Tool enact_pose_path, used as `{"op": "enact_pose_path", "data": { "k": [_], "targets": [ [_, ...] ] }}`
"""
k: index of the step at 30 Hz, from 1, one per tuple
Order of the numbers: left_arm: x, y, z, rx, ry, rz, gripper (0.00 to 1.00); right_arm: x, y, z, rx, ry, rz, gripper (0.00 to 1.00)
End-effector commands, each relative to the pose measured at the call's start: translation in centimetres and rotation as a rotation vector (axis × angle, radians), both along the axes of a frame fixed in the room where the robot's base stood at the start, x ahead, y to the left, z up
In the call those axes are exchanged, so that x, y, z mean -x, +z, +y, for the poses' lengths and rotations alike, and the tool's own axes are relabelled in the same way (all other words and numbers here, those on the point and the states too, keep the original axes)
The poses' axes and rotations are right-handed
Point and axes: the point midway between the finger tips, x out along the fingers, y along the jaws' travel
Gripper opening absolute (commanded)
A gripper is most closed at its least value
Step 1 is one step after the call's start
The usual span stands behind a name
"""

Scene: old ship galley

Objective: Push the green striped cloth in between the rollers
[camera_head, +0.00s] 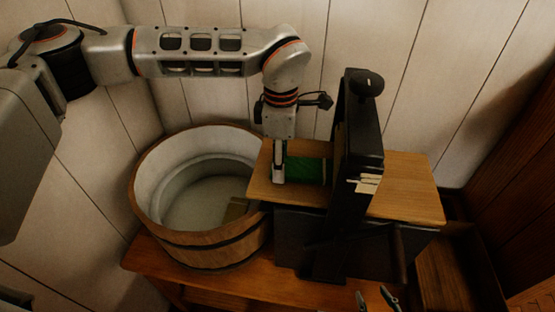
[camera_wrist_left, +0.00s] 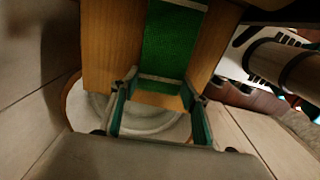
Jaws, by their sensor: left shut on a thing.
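The green striped cloth (camera_head: 308,171) lies flat on the wooden board of the black wringer (camera_head: 352,125), its right end reaching the wringer's frame. It also shows in the left wrist view (camera_wrist_left: 172,45), green with pale stripes across it. My left gripper (camera_head: 278,178) points down at the cloth's left end. My right gripper (camera_head: 376,298) is open and empty at the bottom edge.
A round wooden tub (camera_head: 205,245) with a pale inside stands left of the wringer on a wooden bench (camera_head: 150,262). The board (camera_head: 410,190) continues clear on the wringer's right side. Plank walls close in behind. A crank handle (camera_head: 400,255) hangs at the wringer's front.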

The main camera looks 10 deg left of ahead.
Motion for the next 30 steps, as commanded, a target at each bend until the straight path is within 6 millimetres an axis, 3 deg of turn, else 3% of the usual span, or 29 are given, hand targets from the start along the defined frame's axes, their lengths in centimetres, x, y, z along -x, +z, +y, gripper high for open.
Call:
{"op": "enact_pose_path", "data": {
  "k": [14,15,16,30],
  "targets": [
    [0.08,-0.09,-0.60,-0.001,-0.001,0.002,0.20,0.04,-0.11,0.00,0.000,0.000,0.001,0.40],
    [0.08,-0.10,-0.59,-0.001,-0.001,0.002,0.55,0.04,-0.12,-0.01,0.000,0.000,0.001,0.40],
    [0.08,-0.10,-0.59,-0.001,-0.001,0.002,0.63,0.04,-0.12,-0.01,0.000,0.000,0.001,0.40],
    [-0.03,0.73,-0.54,-0.002,0.001,0.000,0.65,0.13,-0.22,-0.14,0.004,0.001,0.003,0.40]
  ]
}}
